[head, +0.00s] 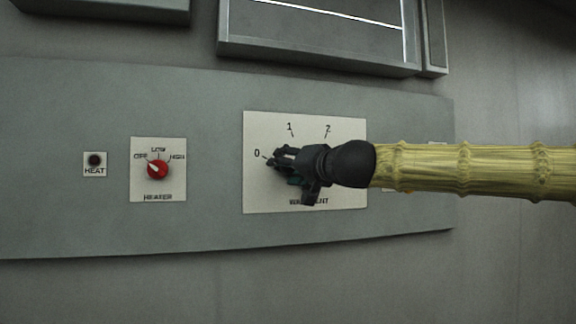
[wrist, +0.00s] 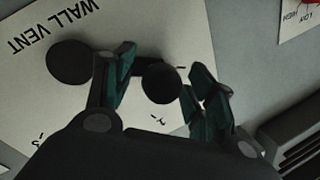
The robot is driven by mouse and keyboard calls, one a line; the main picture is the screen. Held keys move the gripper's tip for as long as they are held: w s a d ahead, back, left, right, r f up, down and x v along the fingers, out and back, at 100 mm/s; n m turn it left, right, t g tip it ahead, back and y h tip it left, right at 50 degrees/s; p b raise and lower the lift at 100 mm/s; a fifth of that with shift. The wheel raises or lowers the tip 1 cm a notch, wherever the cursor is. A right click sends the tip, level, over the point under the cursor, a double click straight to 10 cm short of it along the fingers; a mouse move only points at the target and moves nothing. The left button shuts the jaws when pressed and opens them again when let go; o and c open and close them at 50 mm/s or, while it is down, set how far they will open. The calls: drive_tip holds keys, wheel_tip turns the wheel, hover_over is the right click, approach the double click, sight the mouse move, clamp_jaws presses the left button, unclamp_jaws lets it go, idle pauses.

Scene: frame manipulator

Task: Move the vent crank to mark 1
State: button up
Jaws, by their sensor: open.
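The vent crank is black; in the wrist view its round knob (wrist: 162,83) sits between the two fingers of my gripper (wrist: 162,58), and a second black disc (wrist: 68,62) lies left of the fingers. My gripper is open around the knob; I cannot tell whether either finger touches it. In the head view my gripper (head: 281,166) covers most of the crank, near mark 0 (head: 257,153). Mark 1 (head: 289,127) is above and slightly right of the fingertips. The white wall vent plate (head: 256,195) carries the marks.
The heater plate (head: 140,185) with a red knob (head: 158,170) and a small HEAT indicator (head: 95,161) are left on the same grey panel (head: 50,215). A framed window (head: 320,54) is above. The wall around the vent plate is flat and clear.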

drive_tip(key=shift+w+a, duration=0.1)
drive_tip(key=shift+w, duration=0.05)
clamp_jaws()
idle(0.4)
